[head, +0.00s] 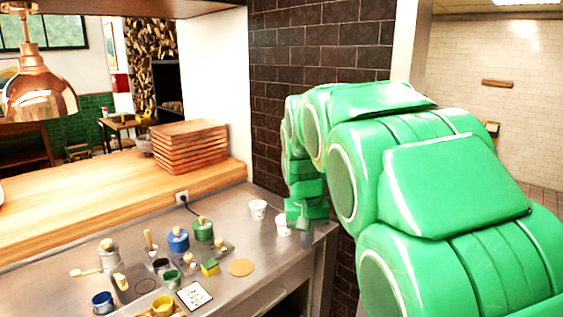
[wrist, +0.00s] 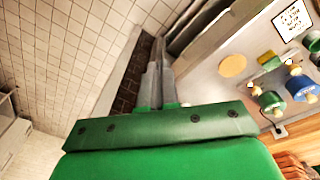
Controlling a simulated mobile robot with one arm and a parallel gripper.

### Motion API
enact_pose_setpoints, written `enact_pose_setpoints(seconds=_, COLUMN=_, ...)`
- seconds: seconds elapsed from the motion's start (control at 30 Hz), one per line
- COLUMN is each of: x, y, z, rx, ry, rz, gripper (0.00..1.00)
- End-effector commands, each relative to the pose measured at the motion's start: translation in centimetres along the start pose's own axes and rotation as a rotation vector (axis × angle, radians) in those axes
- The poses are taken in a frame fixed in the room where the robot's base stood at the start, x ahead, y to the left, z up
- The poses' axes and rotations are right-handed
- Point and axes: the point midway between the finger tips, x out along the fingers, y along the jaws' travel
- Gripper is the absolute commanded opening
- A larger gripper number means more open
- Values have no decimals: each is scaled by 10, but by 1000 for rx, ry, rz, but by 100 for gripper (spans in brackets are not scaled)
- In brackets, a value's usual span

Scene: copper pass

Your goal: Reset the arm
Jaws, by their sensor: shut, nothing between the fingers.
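My green arm fills the right of the head view, and its end hangs near the right end of the steel counter (head: 262,237). My gripper (head: 306,236) is partly hidden behind its own green housing there. In the wrist view my gripper (wrist: 158,72) shows its grey fingers together, with nothing between them. It points past the counter's edge, with floor and dark brick beyond.
Blue (head: 178,241) and green (head: 202,229) lidded pots, small cups, a sponge (head: 210,267), a round tan disc (head: 241,267) and a printed card (head: 195,295) crowd the counter's left and middle. Stacked wooden trays (head: 188,146) stand on the wooden shelf. A dark brick wall (head: 315,50) rises behind my arm.

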Motion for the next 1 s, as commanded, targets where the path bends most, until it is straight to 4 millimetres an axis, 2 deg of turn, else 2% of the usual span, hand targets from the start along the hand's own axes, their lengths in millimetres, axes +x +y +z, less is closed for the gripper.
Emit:
enact_pose_setpoints(seconds=0.2, x=-9, y=25, z=53, rx=24, ry=-26, rz=-5, gripper=0)
enact_pose_setpoints(seconds=0.5, x=-12, y=49, z=130, rx=45, ry=-68, rz=-19, gripper=0)
enact_pose_setpoints(seconds=1.0, x=-1, y=69, z=262, rx=58, ry=-135, rz=-48, gripper=0)
